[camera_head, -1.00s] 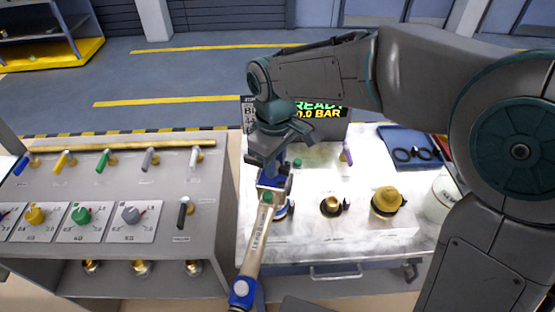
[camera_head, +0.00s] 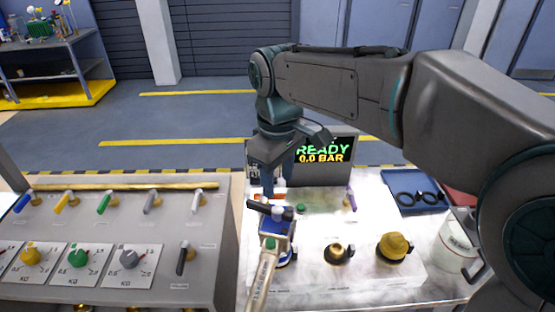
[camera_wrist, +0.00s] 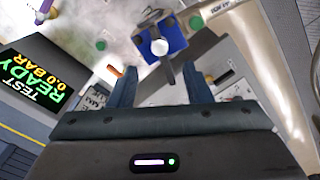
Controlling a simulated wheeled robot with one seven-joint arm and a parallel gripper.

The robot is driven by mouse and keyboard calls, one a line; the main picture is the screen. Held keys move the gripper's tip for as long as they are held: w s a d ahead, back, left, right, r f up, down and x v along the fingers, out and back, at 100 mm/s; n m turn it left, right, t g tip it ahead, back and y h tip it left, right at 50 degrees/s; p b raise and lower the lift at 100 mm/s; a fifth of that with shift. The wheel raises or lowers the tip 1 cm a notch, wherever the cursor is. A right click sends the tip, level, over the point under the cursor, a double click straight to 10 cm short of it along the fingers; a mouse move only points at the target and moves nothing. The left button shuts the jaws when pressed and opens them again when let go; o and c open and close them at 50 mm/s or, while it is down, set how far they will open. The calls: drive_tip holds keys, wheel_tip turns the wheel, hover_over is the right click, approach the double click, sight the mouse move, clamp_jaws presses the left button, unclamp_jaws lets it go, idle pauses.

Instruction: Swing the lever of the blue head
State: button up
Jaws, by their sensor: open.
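The blue head (camera_head: 274,222) sits on the hose end at the left of the white bench. Its dark lever (camera_head: 262,208) lies across its top in the head view. A dark bar (camera_wrist: 171,75) reaches back toward the gap between my fingers. My gripper (camera_wrist: 160,85) is open, with one finger on each side of that gap.
A screen (camera_head: 324,152) reads READY, 0.0 BAR behind the bench. Brass fittings (camera_head: 394,247) and a purple-handled valve (camera_head: 351,199) stand right of the head. A grey panel (camera_head: 150,225) with dials and levers is at the left. A beige hose (camera_head: 262,283) runs to the front.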

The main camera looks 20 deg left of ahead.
drive_tip(key=shift+r, duration=2.4)
drive_tip(key=s+d+f+m+t, duration=0.1)
drive_tip(key=d+f+m, duration=0.3)
drive_tip(key=d, duration=0.6)
drive_tip(key=s+d+f+m+t, duration=0.1)
drive_tip(key=s+d+f+m, duration=0.3)
drive_tip(key=d, duration=0.6)
drive_tip(key=s+d+f+m+t, duration=0.1)
drive_tip(key=s+d+f+m, duration=0.1)
drive_tip(key=d+m, duration=0.4)
drive_tip(key=d+f, duration=0.1)
drive_tip(key=d, duration=0.4)
drive_tip(key=shift+s+f+m+t, duration=0.2)
drive_tip(key=shift+f+m+t, duration=0.1)
drive_tip(key=shift+f, duration=0.1)
drive_tip(key=shift+c, duration=0.4)
